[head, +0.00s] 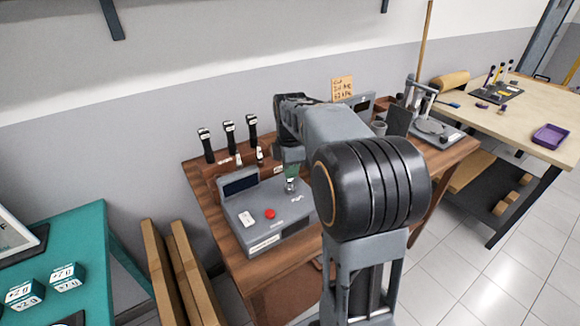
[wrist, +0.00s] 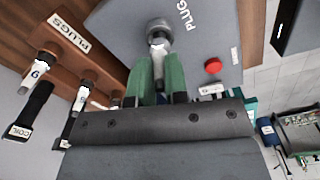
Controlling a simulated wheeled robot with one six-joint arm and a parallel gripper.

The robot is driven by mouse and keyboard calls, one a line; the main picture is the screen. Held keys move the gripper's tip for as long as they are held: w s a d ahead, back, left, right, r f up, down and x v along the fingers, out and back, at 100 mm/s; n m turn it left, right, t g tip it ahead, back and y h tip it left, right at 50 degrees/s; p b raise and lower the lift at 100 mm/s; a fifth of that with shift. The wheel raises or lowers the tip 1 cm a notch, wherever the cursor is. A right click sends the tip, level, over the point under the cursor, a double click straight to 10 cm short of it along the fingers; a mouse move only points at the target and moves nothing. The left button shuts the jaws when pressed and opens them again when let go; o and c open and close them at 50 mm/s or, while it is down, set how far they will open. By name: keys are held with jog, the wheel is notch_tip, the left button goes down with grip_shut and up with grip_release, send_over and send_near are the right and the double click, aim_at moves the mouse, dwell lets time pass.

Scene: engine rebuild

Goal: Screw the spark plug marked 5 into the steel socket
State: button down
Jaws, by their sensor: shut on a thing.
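My gripper (wrist: 157,76) has green fingers and is shut on a pale spark plug (wrist: 158,43). Only a little of the plug shows between the fingertips, and I cannot read its mark. The plug's far end is at the round steel socket (wrist: 158,28) on the grey box, which is labelled PLUG. The two line up in the wrist view; I cannot tell how deep the plug sits. In the head view my gripper (head: 291,171) is upright over the socket (head: 291,185), partly behind my arm.
The grey box (head: 250,221) has a dark screen and a red button (head: 270,214). Left of it in the wrist view is a brown rack (wrist: 62,52) labelled PLUGS, with white-tagged plugs. Black coils (head: 229,131) stand behind the box. A teal table (head: 80,232) is at left.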

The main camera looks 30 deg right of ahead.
jog(key=m+p, duration=0.1)
jog(key=m, duration=0.3)
jog(key=shift+m, duration=0.3)
jog(key=m, duration=0.3)
jog(key=shift+r+p, duration=0.1)
jog(key=shift+p, duration=0.25)
jog(key=m, duration=0.4)
jog(key=shift+m+p, duration=0.3)
jog(key=shift+p, duration=0.1)
jog(key=m, duration=0.3)
jog(key=c, duration=1.1)
grip_release()
jog(key=shift+o, duration=0.2)
